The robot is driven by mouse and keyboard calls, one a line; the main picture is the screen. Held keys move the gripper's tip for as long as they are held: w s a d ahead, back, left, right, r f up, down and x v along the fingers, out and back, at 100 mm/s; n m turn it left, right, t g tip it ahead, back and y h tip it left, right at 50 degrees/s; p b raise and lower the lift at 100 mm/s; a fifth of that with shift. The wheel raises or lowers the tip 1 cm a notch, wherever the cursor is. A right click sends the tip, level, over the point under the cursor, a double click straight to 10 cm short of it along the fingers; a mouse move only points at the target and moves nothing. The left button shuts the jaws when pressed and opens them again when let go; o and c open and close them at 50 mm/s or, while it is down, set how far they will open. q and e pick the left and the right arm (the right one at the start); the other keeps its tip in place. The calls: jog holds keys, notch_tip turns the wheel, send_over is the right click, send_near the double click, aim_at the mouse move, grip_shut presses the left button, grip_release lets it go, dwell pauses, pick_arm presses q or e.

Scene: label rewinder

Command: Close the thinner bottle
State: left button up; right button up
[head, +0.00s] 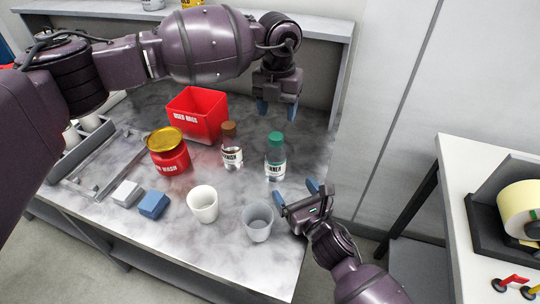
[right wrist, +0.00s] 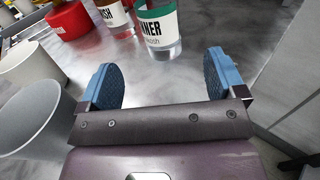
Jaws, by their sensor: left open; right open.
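The thinner bottle (head: 275,160) is clear with a green-edged label and stands upright on the marbled bench. A green cap (head: 275,139) sits at its top; I cannot tell whether it is seated tightly. In the right wrist view the bottle's lower part (right wrist: 159,28) shows ahead of the fingers, with its top out of frame. My left gripper (head: 277,107) is open and empty, above and behind the bottle. My right gripper (head: 295,190) is open and empty, low at the bench's right edge, its blue fingers pointing towards the bottle without touching it.
A brown-capped varnish bottle (head: 232,148) stands left of the thinner. A red wash tin (head: 168,152), red rag bin (head: 198,113), white cup (head: 203,204) and grey cup (head: 257,222) stand around. White (head: 127,194) and blue blocks (head: 153,204) lie front left. A white side table (head: 455,175) is at right.

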aim_at(280, 169)
pick_arm(q)
jog(key=shift+w+r, duration=0.1)
jog(key=shift+r, duration=0.05)
pick_arm(e)
jog(key=shift+w, duration=0.1)
pick_arm(q)
jog(key=shift+w+a, duration=0.15)
pick_arm(e)
jog(key=shift+w+a, duration=0.1)
jog(key=shift+r, duration=0.1)
jog(key=x, duration=1)
jog(key=shift+w+a, duration=0.15)
jog(key=shift+w, duration=0.2)
grip_shut()
dwell(0.4)
